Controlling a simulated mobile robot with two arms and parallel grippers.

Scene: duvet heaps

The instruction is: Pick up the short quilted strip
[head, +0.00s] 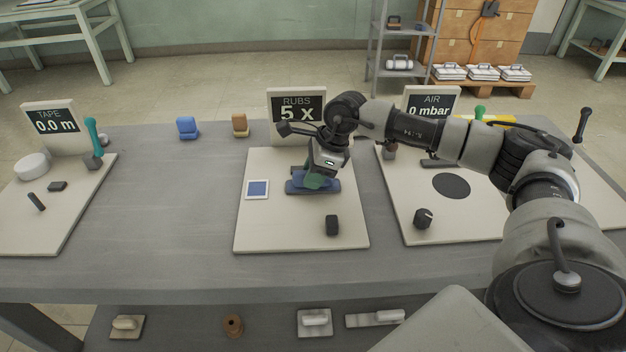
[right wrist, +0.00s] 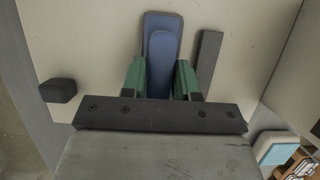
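No strip with clear quilting can be made out. A long blue piece with a narrower raised blue bar (head: 298,187) lies on the middle board; it shows in the right wrist view (right wrist: 163,55). My right gripper (head: 316,180) is low over it, pointing down. In the right wrist view its green fingers (right wrist: 161,80) flank the bar closely on both sides, with no clear gap. The lower end of the bar is hidden by the gripper. A thin dark grey strip (right wrist: 209,62) lies beside the blue piece. My left gripper is not seen.
The middle board (head: 258,226) holds a blue-and-white square (head: 257,189), a black block (head: 332,225) and a "RUBS 5 x" sign (head: 297,110). A blue item (head: 187,127) and a tan item (head: 240,124) stand behind. The grey table (head: 180,210) is clear left of the board.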

